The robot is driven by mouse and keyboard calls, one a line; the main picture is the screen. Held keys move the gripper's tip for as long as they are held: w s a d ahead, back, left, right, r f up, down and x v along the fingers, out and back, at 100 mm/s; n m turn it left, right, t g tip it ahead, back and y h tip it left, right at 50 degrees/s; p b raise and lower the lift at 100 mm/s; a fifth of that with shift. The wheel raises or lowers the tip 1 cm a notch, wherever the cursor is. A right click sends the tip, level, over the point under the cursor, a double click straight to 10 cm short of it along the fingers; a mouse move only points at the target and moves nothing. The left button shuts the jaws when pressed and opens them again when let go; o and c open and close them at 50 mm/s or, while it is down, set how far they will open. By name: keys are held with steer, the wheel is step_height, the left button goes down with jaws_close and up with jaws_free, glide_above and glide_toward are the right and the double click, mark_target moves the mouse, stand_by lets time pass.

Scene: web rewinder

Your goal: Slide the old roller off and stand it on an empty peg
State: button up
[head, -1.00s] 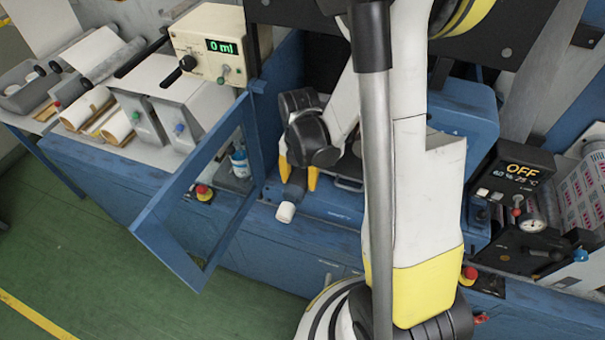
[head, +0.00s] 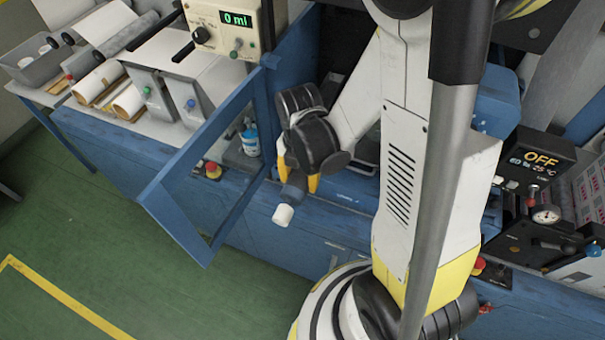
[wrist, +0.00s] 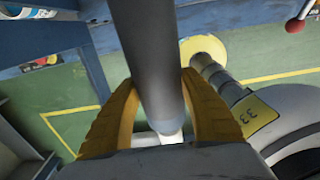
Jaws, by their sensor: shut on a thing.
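In the head view, my gripper (head: 297,181) is shut on a dark grey roller (head: 291,194) with a white end. The roller is tilted, with its white end pointing down and towards the camera. It is held in front of the blue machine, to the right of an open blue door frame. In the wrist view, the yellow fingers (wrist: 160,88) close around the grey roller (wrist: 155,50) from both sides, and the shaft runs away up the picture. My wrist hides part of the roller in the head view. I cannot make out any peg.
The open blue door frame (head: 205,175) stands out left of the roller. A side bench holds several paper rolls (head: 128,102) and a grey bin (head: 38,65). Green floor (head: 95,235) is clear at lower left.

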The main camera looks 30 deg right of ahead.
mark_target(283, 212)
steer(key=shift+a, duration=0.1)
steer(key=shift+s+a+r+p, duration=0.1)
steer(key=shift+s+a+r, duration=0.25)
steer(key=shift+s+a, duration=0.85)
steer(key=shift+s+a+r+p, duration=0.1)
steer(key=shift+s+a+r, duration=0.2)
steer(key=shift+s+a, duration=0.9)
steer(key=shift+s+a+r+p, duration=0.1)
steer(key=shift+s+a+r, duration=0.25)
steer(key=shift+s+a, duration=0.8)
steer(key=shift+w+a, duration=0.35)
steer(key=shift+w, duration=0.1)
